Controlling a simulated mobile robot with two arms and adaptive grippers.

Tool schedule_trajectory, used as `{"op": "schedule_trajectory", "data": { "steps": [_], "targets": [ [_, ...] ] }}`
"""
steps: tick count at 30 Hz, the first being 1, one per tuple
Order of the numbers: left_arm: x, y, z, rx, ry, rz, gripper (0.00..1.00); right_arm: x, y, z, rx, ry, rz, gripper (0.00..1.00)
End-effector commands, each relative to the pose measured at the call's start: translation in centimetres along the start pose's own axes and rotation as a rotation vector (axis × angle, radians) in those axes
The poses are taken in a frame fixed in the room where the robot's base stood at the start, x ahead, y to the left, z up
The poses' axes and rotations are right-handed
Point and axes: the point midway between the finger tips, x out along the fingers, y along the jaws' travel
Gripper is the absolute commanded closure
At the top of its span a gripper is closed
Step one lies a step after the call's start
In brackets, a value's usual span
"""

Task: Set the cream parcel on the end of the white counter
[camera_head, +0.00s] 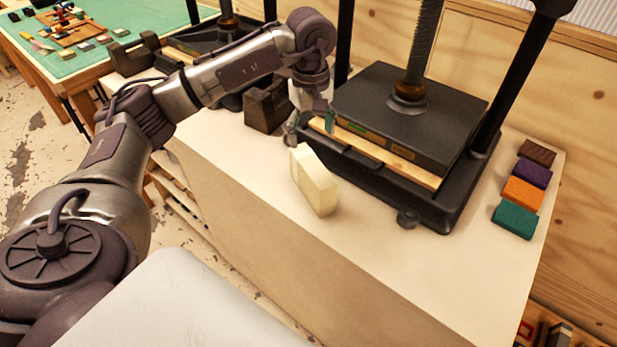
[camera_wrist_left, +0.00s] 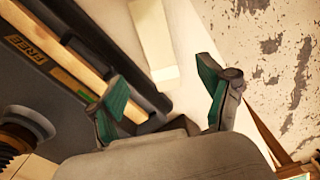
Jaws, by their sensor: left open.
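The cream parcel (camera_head: 315,182) is a pale block standing on the white counter (camera_head: 420,262), close to its front edge and in front of the black press. My left gripper (camera_head: 311,126) is just behind the parcel, beside the press's left corner, open and empty. In the left wrist view the parcel (camera_wrist_left: 153,40) lies beyond the two green-padded fingertips of the left gripper (camera_wrist_left: 162,97), apart from them. The parcel's far side is hidden. My right gripper is not in view.
A black screw press (camera_head: 410,110) with a wooden board stands on the counter. Dark, purple, orange and teal blocks (camera_head: 523,190) line the right end. A dark brown holder (camera_head: 265,106) is behind my left gripper. The counter's front right part is clear. A green-topped table (camera_head: 110,50) is at back left.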

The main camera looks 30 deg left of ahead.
Motion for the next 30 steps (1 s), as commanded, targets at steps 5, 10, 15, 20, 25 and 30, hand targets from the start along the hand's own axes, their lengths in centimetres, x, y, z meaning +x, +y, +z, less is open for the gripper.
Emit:
{"op": "schedule_trajectory", "data": {
  "steps": [5,10,15,20,25,30],
  "targets": [
    [2.2,-0.5,-0.3,0.007,0.006,-0.022,0.21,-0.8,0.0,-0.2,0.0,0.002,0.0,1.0],
    [5.6,-0.5,-0.2,0.007,0.005,-0.019,0.21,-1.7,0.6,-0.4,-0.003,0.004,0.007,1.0],
    [7.9,-0.4,-0.3,0.006,0.005,-0.016,0.21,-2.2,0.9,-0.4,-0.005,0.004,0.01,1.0],
    [8.8,-0.3,-0.3,0.006,0.004,-0.015,0.21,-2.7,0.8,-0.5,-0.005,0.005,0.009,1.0],
    [11.0,0.0,-0.5,0.005,0.003,-0.018,0.21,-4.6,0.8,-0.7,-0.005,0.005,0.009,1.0],
    [13.3,0.0,-0.5,0.006,0.004,-0.015,0.21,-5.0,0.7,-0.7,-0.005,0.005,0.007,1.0]
  ]
}}
